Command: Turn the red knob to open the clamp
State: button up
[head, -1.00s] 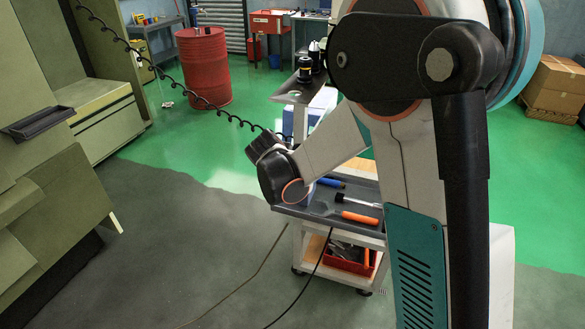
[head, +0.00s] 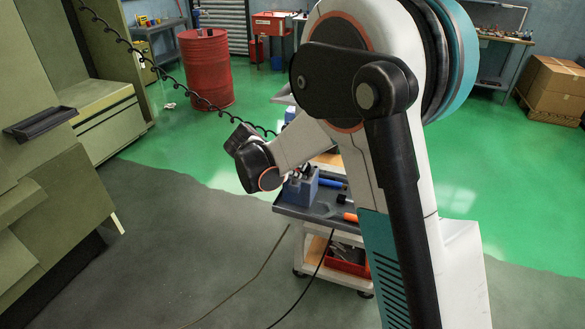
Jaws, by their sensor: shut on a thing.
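A blue-grey block-shaped body (head: 299,192), which looks like the clamp, stands on the cart's dark top tray. Small dark and reddish parts show at its top, close under my forearm. They are too small to tell whether the red knob is among them. The black wrist end of my arm is to the left of and above this body. The fingers of my gripper are hidden behind my wrist and forearm, so their contact with the knob cannot be seen.
The cart's top tray (head: 318,213) also holds a blue-handled tool (head: 331,183) and an orange-handled tool (head: 350,217). A red bin (head: 348,263) is on the lower shelf. A green machine stands left, a red drum (head: 206,68) behind. Grey floor in front is open, with cables.

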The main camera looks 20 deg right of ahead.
jog(key=o, duration=1)
jog(key=shift+o, duration=0.2)
jog(key=shift+a, duration=0.1)
jog(key=v, duration=1.1)
jog(key=shift+s+a+r, duration=0.15)
jog(key=shift+a+r, duration=0.05)
jog(key=shift+r, duration=0.15)
